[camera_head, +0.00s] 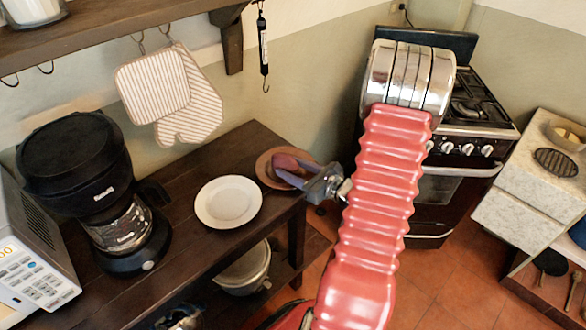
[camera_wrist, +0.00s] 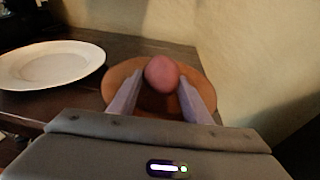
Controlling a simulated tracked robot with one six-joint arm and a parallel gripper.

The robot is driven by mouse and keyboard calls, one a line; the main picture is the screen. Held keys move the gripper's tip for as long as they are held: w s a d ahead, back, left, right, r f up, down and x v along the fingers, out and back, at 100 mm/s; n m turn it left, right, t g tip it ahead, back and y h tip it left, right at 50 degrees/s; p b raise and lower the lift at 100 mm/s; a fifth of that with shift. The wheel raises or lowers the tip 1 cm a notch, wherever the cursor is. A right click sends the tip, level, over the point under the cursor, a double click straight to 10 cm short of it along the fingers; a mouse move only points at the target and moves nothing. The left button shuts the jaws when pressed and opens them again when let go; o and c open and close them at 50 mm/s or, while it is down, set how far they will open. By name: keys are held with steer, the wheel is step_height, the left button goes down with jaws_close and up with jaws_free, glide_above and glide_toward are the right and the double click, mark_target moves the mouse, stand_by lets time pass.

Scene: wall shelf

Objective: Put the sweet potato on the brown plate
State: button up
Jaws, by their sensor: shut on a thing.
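The sweet potato (camera_wrist: 161,73) is pinkish and sits between the two fingers of my gripper (camera_wrist: 160,90) in the wrist view. My gripper is shut on it. In the head view the sweet potato (camera_head: 284,162) shows as a purplish-red shape at the fingertips of my gripper (camera_head: 290,172), over the brown plate. The brown plate (camera_head: 264,174) lies at the right end of the dark table, and its rim also shows in the wrist view (camera_wrist: 205,88) around and behind the sweet potato. I cannot tell whether the sweet potato touches the plate.
A white plate (camera_head: 228,203) lies just left of the brown plate on the dark table (camera_head: 185,233). A coffee maker (camera_head: 95,190) and a microwave (camera_head: 30,262) stand further left. A wall shelf (camera_head: 110,38) with hanging oven mitts (camera_head: 170,92) is above. A stove (camera_head: 455,135) stands at the right.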

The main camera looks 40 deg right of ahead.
steer(key=o, duration=1.2)
steer(key=v, duration=1.2)
steer(key=shift+r, duration=0.15)
steer(key=shift+a, duration=0.1)
